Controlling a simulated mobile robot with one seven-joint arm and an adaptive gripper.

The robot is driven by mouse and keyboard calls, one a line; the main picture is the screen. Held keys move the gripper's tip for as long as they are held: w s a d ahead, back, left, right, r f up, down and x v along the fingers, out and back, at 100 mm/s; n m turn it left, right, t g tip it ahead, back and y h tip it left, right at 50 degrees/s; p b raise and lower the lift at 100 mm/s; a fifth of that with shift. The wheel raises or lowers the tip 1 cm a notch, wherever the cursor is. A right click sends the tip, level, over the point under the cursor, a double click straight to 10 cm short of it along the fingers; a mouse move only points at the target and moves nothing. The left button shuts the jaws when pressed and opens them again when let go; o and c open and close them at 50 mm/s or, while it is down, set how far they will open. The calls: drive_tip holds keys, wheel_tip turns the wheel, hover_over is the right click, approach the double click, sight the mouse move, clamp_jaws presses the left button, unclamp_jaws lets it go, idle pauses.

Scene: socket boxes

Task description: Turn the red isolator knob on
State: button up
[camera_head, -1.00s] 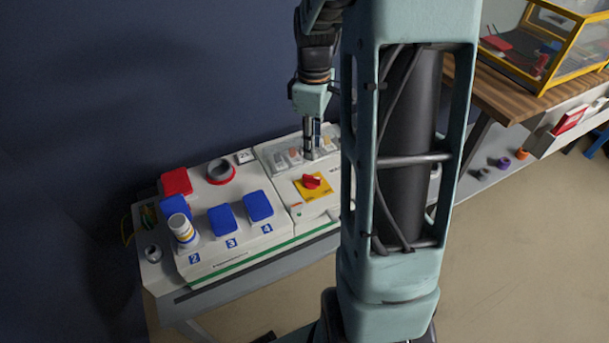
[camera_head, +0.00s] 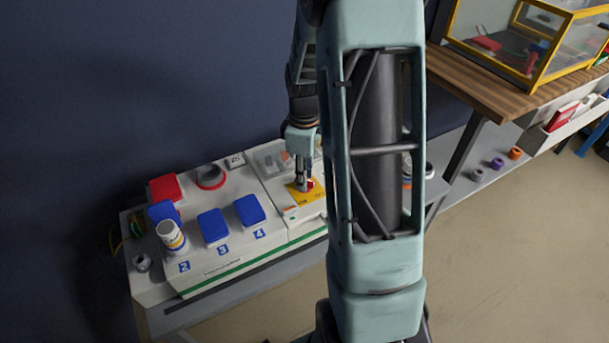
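The red isolator knob (camera_head: 310,184) sits on a yellow plate (camera_head: 304,199) at the right part of the white socket box (camera_head: 235,235). My gripper (camera_head: 302,187) points down at the knob, and its fingers hide the knob's left part. I cannot tell whether the fingers touch the knob or whether they are open or shut. The knob's exact angle is hidden.
Blue covers (camera_head: 212,226) marked with numbers and a red cover (camera_head: 165,187) are on the box's left part. A white plug (camera_head: 171,236) stands up in socket 2. A wooden bench (camera_head: 480,85) with a yellow-framed case (camera_head: 525,45) is at the right.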

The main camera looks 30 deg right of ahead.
clamp_jaws()
drive_tip(key=shift+m, duration=0.3)
drive_tip(key=m+p, duration=0.1)
drive_tip(key=m, duration=0.1)
drive_tip(key=shift+r+m, duration=0.1)
drive_tip(key=shift+m, duration=0.3)
drive_tip(key=m+p, duration=0.1)
drive_tip(key=m, duration=0.3)
drive_tip(key=shift+m, duration=0.3)
drive_tip(key=m+p, duration=0.1)
drive_tip(key=m, duration=0.4)
drive_tip(key=shift+p, duration=0.35)
drive_tip(key=shift+m+p, duration=0.7)
drive_tip(key=shift+m, duration=1.7)
unclamp_jaws()
